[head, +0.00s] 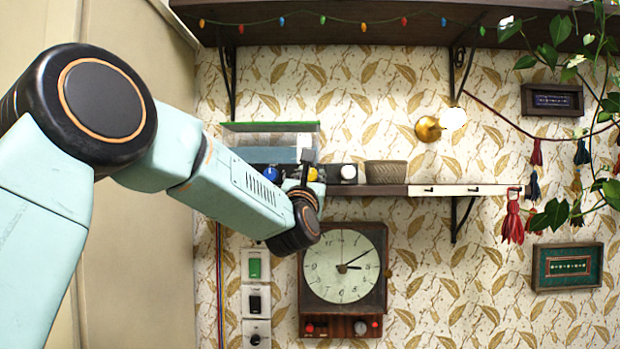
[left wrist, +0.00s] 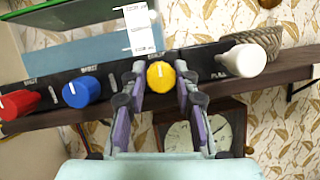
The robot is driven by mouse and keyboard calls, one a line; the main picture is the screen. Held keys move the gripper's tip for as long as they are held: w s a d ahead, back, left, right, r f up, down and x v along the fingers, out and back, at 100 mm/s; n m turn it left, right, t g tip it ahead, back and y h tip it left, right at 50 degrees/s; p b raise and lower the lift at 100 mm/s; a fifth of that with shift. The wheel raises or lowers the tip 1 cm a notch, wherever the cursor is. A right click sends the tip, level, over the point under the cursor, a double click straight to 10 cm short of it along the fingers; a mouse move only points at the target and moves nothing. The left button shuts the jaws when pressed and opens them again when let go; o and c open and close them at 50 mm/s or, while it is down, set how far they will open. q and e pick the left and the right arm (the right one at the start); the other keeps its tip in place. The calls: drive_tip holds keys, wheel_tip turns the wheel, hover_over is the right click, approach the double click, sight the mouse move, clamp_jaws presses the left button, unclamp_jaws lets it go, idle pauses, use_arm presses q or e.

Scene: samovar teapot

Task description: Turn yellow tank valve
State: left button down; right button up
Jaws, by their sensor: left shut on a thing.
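The yellow valve knob (left wrist: 161,76) is on the dark front panel of the tank (left wrist: 88,50) on the shelf. In the left wrist view it sits between the two fingers of my left gripper (left wrist: 160,84), which is shut on it. A white mark on the knob's face points nearly straight up. In the head view the yellow knob (head: 312,174) shows just behind my left gripper (head: 304,180), which partly hides it. My right gripper is not in view.
Blue (left wrist: 82,92), red (left wrist: 20,104) and white (left wrist: 243,61) knobs share the panel. A woven bowl (head: 386,172) stands on the wooden shelf (head: 385,190) to the right. A wall clock (head: 342,266) hangs below. String lights and a plant (head: 556,215) are farther off.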

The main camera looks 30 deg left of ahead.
use_arm(q)
drive_tip(key=shift+a+f+m+h+b, duration=0.1)
drive_tip(key=shift+m+h+b, duration=1.1)
drive_tip(key=shift+m, duration=1)
drive_tip(key=shift+m+h+b, duration=0.3)
drive_tip(key=shift+m+h, duration=0.2)
drive_tip(key=shift+m, duration=0.7)
drive_tip(key=shift+m+h, duration=0.5)
drive_tip(key=shift+m, duration=0.7)
drive_tip(key=m, duration=0.1)
drive_tip(key=m+h, duration=0.1)
drive_tip(key=m, duration=0.1)
drive_tip(key=shift+r+g+p, duration=0.3)
drive_tip(key=shift+g, duration=0.1)
drive_tip(key=m+g+h+p, duration=0.1)
drive_tip(key=m, duration=0.2)
drive_tip(key=shift+r+m+p, duration=0.1)
drive_tip(key=shift+m+p, duration=0.25)
drive_tip(key=shift+m, duration=0.05)
drive_tip(key=shift+m+g+h+p, duration=0.3)
drive_tip(key=shift+m+g+p, duration=0.25)
drive_tip(key=shift+m, duration=0.85)
drive_tip(key=shift+m+g, duration=0.25)
drive_tip(key=shift+m, duration=0.05)
